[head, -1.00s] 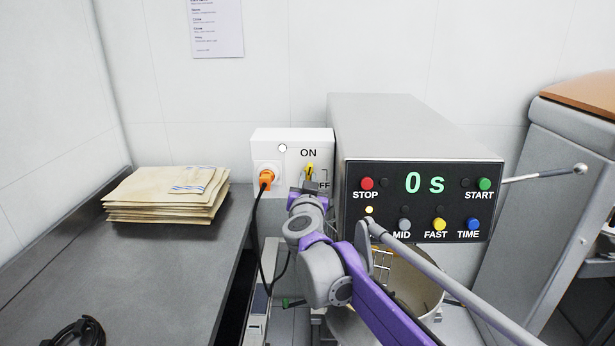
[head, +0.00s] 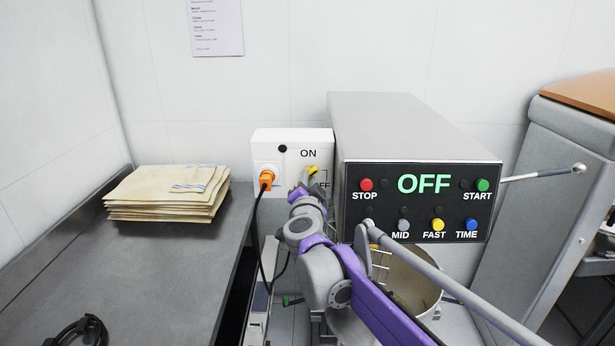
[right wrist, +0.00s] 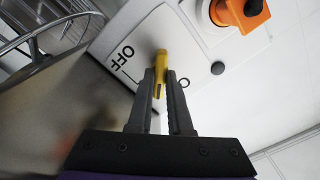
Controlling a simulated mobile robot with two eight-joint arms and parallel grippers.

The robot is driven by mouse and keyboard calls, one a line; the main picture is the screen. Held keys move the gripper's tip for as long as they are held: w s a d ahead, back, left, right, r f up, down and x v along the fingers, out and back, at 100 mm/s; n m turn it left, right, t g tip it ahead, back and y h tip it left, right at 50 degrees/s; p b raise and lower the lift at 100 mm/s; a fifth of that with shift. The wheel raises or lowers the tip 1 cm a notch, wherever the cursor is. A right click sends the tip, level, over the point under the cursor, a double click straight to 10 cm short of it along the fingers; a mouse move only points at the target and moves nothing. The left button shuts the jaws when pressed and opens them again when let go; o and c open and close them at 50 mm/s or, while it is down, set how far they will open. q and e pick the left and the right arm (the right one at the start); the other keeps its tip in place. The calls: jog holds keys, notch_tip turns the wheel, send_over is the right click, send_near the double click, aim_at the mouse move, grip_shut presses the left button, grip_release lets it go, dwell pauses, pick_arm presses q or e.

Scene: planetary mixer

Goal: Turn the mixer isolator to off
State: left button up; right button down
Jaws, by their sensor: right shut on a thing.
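The isolator's yellow handle (head: 312,170) sits on the front of a white wall box (head: 292,137) marked ON above and OFF to the lower right. It slants toward the OFF side. My right gripper (right wrist: 161,80) is shut on the yellow handle (right wrist: 162,59), with a dark finger on each side of it. In the head view my right arm hides part of the box's lower area. The box's round lamp (head: 282,149) is dark. The mixer's panel display (head: 424,184) reads OFF in green. My left gripper is not in view.
An orange plug (head: 266,178) with a black cable is in the box, left of the handle. The mixer housing (head: 405,125) stands close on the right, with a bowl (head: 415,282) below. Paper bags (head: 165,195) lie on the dark counter (head: 190,270) at left.

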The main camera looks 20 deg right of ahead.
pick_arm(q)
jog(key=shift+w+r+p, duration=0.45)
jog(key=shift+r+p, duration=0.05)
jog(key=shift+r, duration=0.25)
pick_arm(e)
jog(key=shift+m, duration=2.3)
jog(key=m, duration=0.4)
jog(key=shift+p, duration=0.4)
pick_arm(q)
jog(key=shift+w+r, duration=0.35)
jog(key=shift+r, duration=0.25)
pick_arm(e)
jog(key=c, duration=0.7)
grip_release()
